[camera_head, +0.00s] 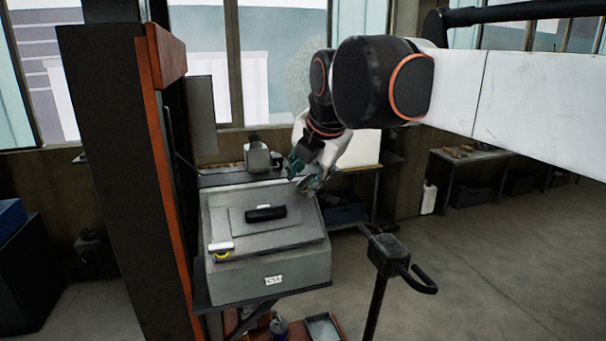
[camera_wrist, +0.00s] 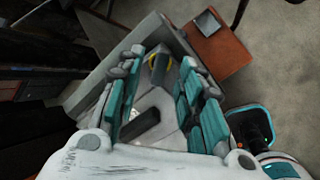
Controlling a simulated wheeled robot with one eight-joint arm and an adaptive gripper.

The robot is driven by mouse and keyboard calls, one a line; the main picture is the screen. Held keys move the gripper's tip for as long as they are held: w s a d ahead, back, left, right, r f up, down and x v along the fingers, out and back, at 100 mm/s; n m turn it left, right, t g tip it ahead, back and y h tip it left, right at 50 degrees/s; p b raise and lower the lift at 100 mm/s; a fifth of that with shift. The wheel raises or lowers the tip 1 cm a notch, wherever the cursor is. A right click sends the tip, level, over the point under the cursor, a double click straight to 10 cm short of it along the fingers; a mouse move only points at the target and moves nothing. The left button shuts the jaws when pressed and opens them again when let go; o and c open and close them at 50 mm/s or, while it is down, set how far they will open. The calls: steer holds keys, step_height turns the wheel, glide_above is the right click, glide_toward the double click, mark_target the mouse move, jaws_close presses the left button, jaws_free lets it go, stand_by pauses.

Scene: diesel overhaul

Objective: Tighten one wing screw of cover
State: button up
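A grey box (camera_head: 277,256) stands in the middle of the head view, with a sloped cover (camera_head: 232,197) and a black handle (camera_head: 265,213) on it. The handle also shows in the wrist view (camera_wrist: 145,125). A yellow round part (camera_head: 222,254), perhaps a wing screw, sits with a pale bar at the cover's front left corner. In the wrist view a yellow part (camera_wrist: 158,68) shows between the fingertips, farther off. My gripper (camera_head: 304,178) is over the cover's far right corner, its teal-padded fingers apart and empty. Whether a screw lies under it is hidden.
A tall dark pillar with an orange edge (camera_head: 165,190) rises close on the left. A black stand with a handle (camera_head: 388,252) is at the front right. A grey device (camera_head: 257,156) stands behind the box. Open floor (camera_head: 480,270) lies on the right.

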steer(key=shift+b+x, duration=0.5)
steer(key=shift+x, duration=0.65)
jaws_close()
steer(key=m, duration=0.4)
steer(key=shift+m, duration=0.3)
